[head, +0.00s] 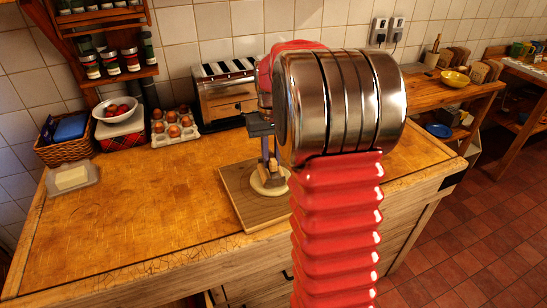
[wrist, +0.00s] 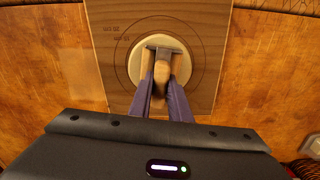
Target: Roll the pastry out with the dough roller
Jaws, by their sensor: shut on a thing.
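The pastry (head: 260,186) is a pale, round, flat disc on a wooden board (head: 238,200) on the counter. In the wrist view the pastry (wrist: 136,62) lies inside larger circles printed on the board (wrist: 104,62). My gripper (head: 268,162) is above the pastry, fingers pointing down. It is shut on the wooden handle of the dough roller (head: 271,174). In the wrist view the roller (wrist: 161,72) shows between the fingers, with a grey crosspiece at its far end over the pastry. I cannot tell whether the roller touches the pastry. My arm hides the board's right side.
A toaster (head: 225,92) stands behind the board. An egg tray (head: 173,128), a bowl of red fruit (head: 115,110), a wicker basket (head: 68,148) and a butter dish (head: 72,178) stand at the back left. The counter's left front is clear.

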